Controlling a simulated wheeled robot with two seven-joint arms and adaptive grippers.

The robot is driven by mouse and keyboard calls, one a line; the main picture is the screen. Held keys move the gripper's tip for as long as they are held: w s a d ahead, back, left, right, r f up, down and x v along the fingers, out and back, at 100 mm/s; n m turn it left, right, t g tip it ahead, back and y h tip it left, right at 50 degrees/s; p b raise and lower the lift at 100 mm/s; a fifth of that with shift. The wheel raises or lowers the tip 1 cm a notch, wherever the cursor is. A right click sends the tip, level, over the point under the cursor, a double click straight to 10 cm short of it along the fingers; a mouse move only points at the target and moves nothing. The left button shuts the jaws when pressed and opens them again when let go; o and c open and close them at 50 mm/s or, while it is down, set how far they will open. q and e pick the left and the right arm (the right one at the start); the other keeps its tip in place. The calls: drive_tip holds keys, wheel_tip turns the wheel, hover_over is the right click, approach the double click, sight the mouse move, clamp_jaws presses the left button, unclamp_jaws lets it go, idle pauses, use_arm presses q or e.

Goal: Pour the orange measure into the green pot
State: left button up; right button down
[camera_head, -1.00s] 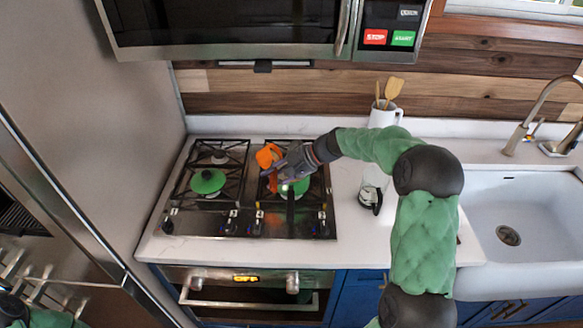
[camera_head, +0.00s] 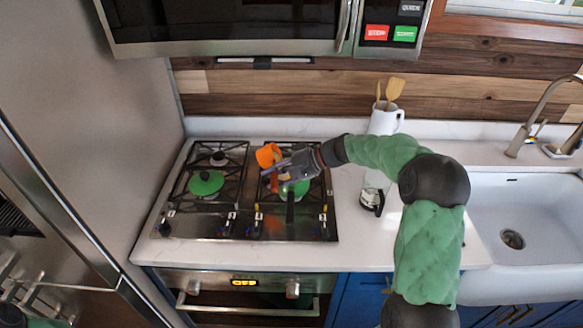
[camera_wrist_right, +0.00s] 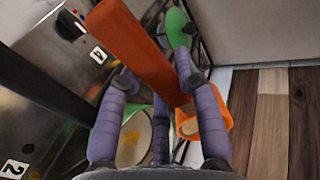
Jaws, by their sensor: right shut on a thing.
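My right gripper (camera_head: 285,168) is shut on the orange measure (camera_head: 267,155), just above the green pot (camera_head: 298,187) on the right side of the stove. The measure's cup is tilted on its side. In the right wrist view, the measure's long handle (camera_wrist_right: 138,45) runs between my fingers (camera_wrist_right: 160,115), and its cup (camera_wrist_right: 218,112) shows tan material inside. The pot (camera_wrist_right: 133,138) is below, with yellow-orange bits on its pale bottom. Its dark handle (camera_head: 290,211) points to the stove's front. My gripper partly hides the pot. My left gripper is out of view.
A green lid (camera_head: 206,183) lies on the left burners. A white utensil jug (camera_head: 385,119) and a glass vessel with a black handle (camera_head: 372,198) stand right of the stove. The microwave (camera_head: 230,25) overhangs the back. The sink (camera_head: 510,220) is at right.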

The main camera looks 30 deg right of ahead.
drive_tip(key=shift+s+d+r+t+y+b, duration=0.15)
drive_tip(key=shift+t+y+b, duration=0.5)
drive_tip(key=shift+b, duration=0.9)
drive_tip(key=shift+d+y+b, duration=0.15)
drive_tip(key=shift+y+b, duration=0.2)
drive_tip(key=shift+s+d+r+t+y+b, duration=0.1)
drive_tip(key=shift+s+d+t+y+b, duration=0.45)
drive_tip(key=shift+b, duration=0.9)
drive_tip(key=shift+s+d+r+t+y+b, duration=0.1)
drive_tip(key=shift+d+t+y+b, duration=0.2)
drive_tip(key=shift+y+b, duration=0.8)
drive_tip(key=shift+d+t+y+b, duration=0.2)
drive_tip(key=shift+t+y+b, duration=0.2)
drive_tip(key=shift+b, duration=1.3)
drive_tip(key=shift+s+d+r+t+y+b, duration=0.15)
drive_tip(key=shift+r+t+y+b, duration=0.25)
drive_tip(key=shift+r+y+b, duration=0.3)
drive_tip(key=shift+f+b, duration=0.1)
drive_tip(key=shift+b, duration=0.3)
drive_tip(key=shift+s+d+f+t+y+b, duration=0.15)
drive_tip(key=shift+f+t+y+b, duration=0.35)
drive_tip(key=shift+b, duration=0.5)
